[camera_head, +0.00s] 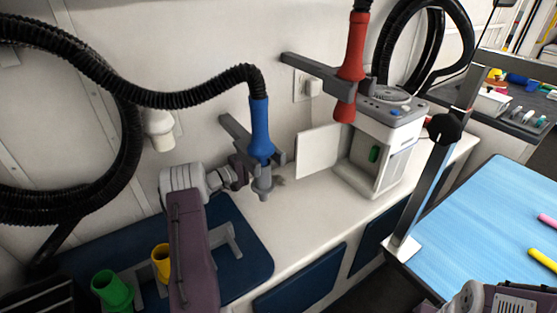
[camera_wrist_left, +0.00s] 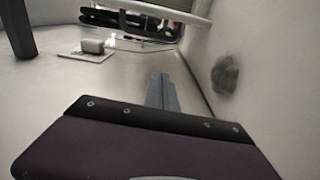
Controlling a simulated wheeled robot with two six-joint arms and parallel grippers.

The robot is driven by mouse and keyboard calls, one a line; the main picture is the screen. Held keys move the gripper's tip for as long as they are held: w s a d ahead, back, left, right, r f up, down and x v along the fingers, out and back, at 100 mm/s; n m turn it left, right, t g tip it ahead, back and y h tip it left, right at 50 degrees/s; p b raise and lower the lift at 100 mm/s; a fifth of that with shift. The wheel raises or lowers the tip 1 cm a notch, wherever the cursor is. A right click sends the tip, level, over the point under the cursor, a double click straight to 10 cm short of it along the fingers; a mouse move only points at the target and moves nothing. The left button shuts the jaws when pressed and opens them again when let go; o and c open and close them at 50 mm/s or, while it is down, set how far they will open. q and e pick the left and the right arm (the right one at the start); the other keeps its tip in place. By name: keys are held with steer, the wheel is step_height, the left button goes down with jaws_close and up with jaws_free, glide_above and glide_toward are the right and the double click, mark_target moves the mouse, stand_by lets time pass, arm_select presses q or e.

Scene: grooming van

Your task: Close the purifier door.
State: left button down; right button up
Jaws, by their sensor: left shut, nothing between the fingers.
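My right gripper is out of view.
A red nozzle (camera_head: 351,60) hangs beside the purifier. Green (camera_head: 112,289) and yellow (camera_head: 161,262) cups stand at lower left. A post (camera_head: 432,170) rises beside the blue table (camera_head: 490,230).

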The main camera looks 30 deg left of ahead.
arm_select(q)
steer(key=w+d, duration=0.5)
steer(key=d, duration=0.1)
steer(key=shift+d+f, duration=0.25)
steer(key=shift+f, duration=0.05)
steer(key=shift+w, duration=0.1)
